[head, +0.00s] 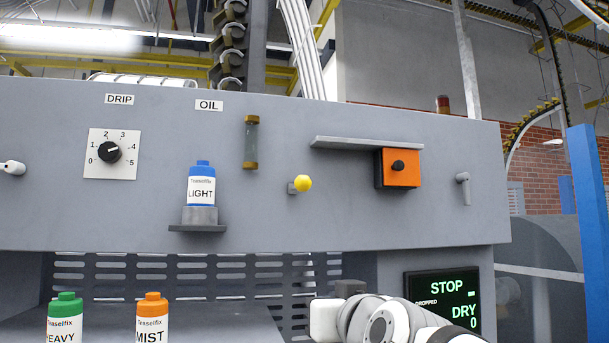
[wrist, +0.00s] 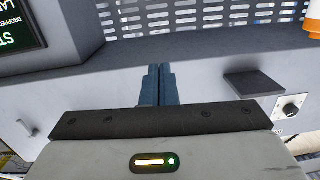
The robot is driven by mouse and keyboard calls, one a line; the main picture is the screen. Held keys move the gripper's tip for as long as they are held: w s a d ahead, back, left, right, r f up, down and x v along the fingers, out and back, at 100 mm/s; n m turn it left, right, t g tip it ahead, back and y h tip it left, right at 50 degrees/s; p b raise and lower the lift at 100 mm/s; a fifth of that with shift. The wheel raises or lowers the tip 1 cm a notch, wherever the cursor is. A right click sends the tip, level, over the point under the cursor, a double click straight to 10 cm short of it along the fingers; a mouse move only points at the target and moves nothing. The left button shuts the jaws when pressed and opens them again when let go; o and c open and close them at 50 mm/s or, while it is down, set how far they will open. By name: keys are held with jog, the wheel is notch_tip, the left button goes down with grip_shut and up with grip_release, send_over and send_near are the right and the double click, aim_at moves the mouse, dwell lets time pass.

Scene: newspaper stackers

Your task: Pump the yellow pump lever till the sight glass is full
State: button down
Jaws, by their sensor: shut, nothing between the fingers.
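The yellow pump lever shows in the head view as a yellow knob (head: 303,183) on a short grey mount on the front panel. The sight glass (head: 251,142), a clear grey tube with brass ends, is upright to the left of and above it, beside the OIL label. I cannot make out a clear oil level in it. My gripper (wrist: 155,85) is shut and empty in the wrist view, its dark fingers pointing toward the panel and the slotted grille. The lever does not show in the wrist view. In the head view my arm is at the bottom, below the lever; the fingertips are hidden.
A LIGHT bottle (head: 201,184) stands on a small ledge (head: 197,228) left of the lever. A grey shelf (head: 366,143) and orange switch box (head: 397,168) are to its right. HEAVY (head: 64,318) and MIST (head: 151,318) bottles stand below. The display (head: 442,300) reads STOP, DRY.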

notch_tip(320, 180, up, 21)
jog(key=s+a+m+t+p, duration=0.1)
jog(key=s+m+t, duration=0.1)
jog(key=t, duration=0.4)
jog(key=shift+s, duration=0.3)
jog(key=shift+a+r, duration=0.15)
jog(key=shift+r, duration=0.05)
